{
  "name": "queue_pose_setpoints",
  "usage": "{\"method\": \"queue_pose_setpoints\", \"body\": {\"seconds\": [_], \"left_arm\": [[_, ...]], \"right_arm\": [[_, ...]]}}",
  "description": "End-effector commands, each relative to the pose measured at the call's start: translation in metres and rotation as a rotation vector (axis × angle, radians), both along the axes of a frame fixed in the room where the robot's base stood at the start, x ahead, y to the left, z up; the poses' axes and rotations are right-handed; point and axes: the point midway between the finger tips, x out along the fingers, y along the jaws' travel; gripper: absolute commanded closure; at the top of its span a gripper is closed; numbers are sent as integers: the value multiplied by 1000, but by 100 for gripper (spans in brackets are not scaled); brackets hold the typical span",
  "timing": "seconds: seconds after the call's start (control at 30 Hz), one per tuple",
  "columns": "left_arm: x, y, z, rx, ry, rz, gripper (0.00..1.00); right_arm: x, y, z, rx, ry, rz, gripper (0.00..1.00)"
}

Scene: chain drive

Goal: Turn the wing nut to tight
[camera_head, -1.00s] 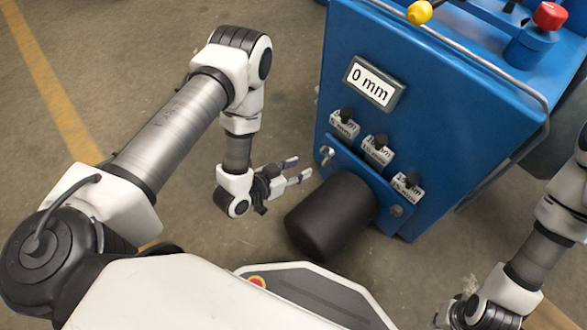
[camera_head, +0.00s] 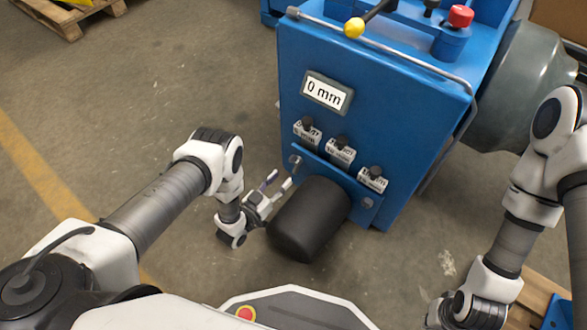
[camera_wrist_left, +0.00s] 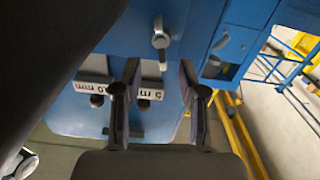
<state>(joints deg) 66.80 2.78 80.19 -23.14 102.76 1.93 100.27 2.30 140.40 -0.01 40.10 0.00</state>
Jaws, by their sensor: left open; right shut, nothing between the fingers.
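The silver wing nut (camera_head: 295,161) sits on the front of the blue machine (camera_head: 375,105), at the left end of a blue bar above a black cylinder. It also shows in the left wrist view (camera_wrist_left: 161,39), just beyond the fingertips. My left gripper (camera_head: 279,180) is open and empty, just below the wing nut, its fingers pointing up towards it. In the left wrist view the two fingers (camera_wrist_left: 160,72) stand apart on either side of the nut's line, without touching it. My right gripper (camera_head: 438,312) is shut and empty at the lower right, away from the machine.
The black cylinder (camera_head: 310,220) juts out close to the right of my left gripper. Labelled blocks with black knobs (camera_head: 340,152) sit above the bar. A display (camera_head: 327,93) reads 0 mm. A yellow-knobbed lever (camera_head: 354,27) is on top. Floor to the left is clear.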

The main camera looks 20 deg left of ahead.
Motion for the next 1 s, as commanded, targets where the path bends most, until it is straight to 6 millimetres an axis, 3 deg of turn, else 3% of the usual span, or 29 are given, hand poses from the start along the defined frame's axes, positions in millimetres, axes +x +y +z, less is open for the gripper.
{"method": "queue_pose_setpoints", "body": {"seconds": [0.4,0.7,0.73,0.83,1.0], "left_arm": [[65,-23,-3,1,-3,0,59],[71,-25,0,1,0,0,59],[71,-25,0,1,0,0,66],[71,-25,0,1,0,1,100],[71,-25,0,2,-1,1,100]], "right_arm": [[0,0,-33,0,-1,0,100],[0,0,-33,0,-1,0,100],[0,0,-33,0,-1,0,100],[0,0,-33,0,-1,0,100],[0,0,-33,0,-1,0,100]]}}
